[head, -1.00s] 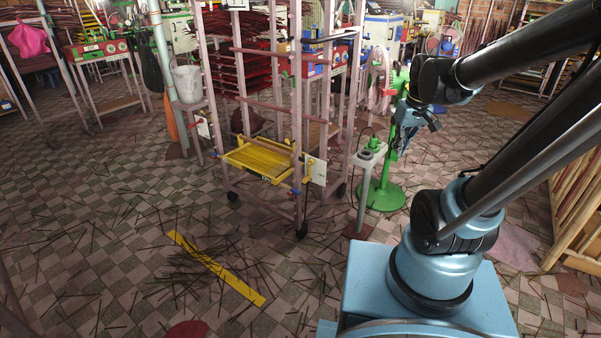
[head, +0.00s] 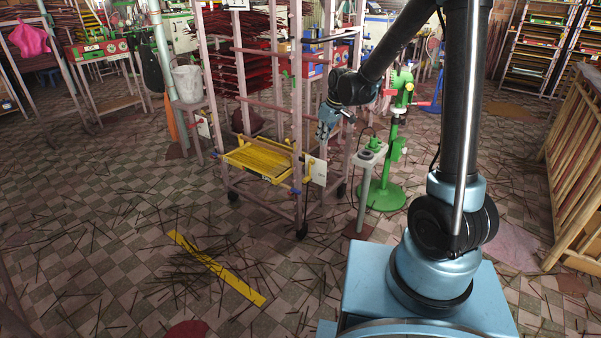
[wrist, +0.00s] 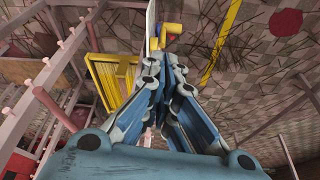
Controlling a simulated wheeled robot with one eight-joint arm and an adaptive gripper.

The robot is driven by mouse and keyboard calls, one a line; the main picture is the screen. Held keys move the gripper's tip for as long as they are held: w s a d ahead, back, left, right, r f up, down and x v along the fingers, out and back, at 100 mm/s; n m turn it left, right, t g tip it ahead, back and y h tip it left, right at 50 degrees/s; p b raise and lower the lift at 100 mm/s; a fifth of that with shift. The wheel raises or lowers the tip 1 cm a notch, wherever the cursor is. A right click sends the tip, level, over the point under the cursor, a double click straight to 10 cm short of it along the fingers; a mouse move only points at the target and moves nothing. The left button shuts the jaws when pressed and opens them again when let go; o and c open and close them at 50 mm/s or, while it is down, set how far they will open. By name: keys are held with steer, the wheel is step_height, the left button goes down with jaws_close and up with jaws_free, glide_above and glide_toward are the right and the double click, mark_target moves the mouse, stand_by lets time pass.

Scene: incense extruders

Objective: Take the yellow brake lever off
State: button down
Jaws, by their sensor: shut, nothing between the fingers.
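The yellow brake lever (head: 309,166) sits at a white plate (head: 319,174) on the right side of the rack (head: 297,110). In the wrist view the lever (wrist: 171,29) shows just beyond my fingertips, next to the edge-on white plate (wrist: 152,22). My gripper (head: 324,136) is above the lever in the head view, beside the rack's right posts. In the wrist view its fingers (wrist: 171,64) come together at the tips with nothing between them. The fingers may hide the lower part of the lever.
A yellow tray (head: 258,160) is in the rack, left of the plate. A small white stand (head: 371,161) and a green drill-like stand (head: 381,194) are close on the right. Scattered sticks and a yellow floor strip (head: 216,268) lie in front.

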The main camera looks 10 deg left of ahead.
steer(key=a+f+n, duration=0.2)
steer(key=a+f, duration=0.4)
steer(key=a, duration=0.2)
steer(key=shift+w+a+y, duration=0.3)
steer(key=shift+w+a, duration=0.1)
steer(key=shift+w, duration=0.05)
steer(key=shift+f, duration=0.15)
step_height(320, 180, down, 11)
steer(key=shift+f, duration=0.2)
steer(key=shift+s+a, duration=0.1)
steer(key=shift+a, duration=0.1)
stand_by(0.5)
